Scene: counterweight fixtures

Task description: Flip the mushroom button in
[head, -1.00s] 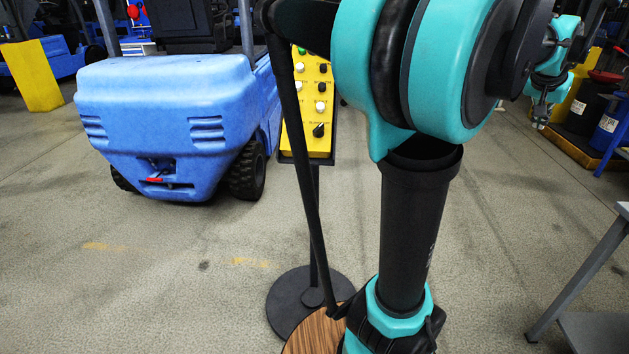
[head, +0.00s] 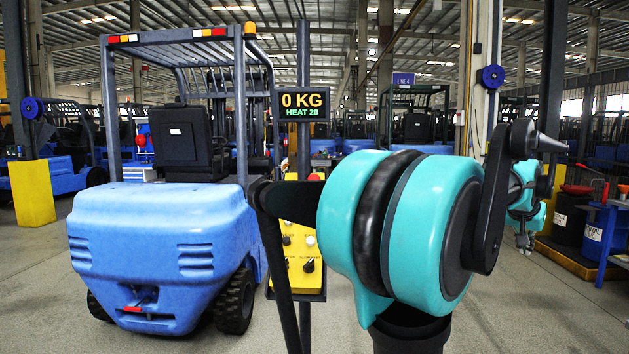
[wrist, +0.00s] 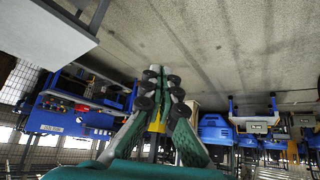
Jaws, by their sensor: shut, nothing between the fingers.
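A yellow control panel (head: 297,262) stands on a dark post beside the forklift in the head view. A red button top (head: 315,176), which looks like the mushroom button, shows at its upper edge. My arm's teal joint hides much of the panel, so whether the button is in or out cannot be told. My gripper (head: 525,240) hangs at the right, well apart from the panel, with nothing in it. In the wrist view my gripper (wrist: 158,72) has its fingers together at the tips.
A display (head: 303,105) above the panel reads "0 KG" and "HEAT 20". A blue forklift (head: 160,240) stands left of the panel. Dark and blue drums (head: 572,215) stand at the right. A grey table (wrist: 45,30) is at the wrist view's upper left.

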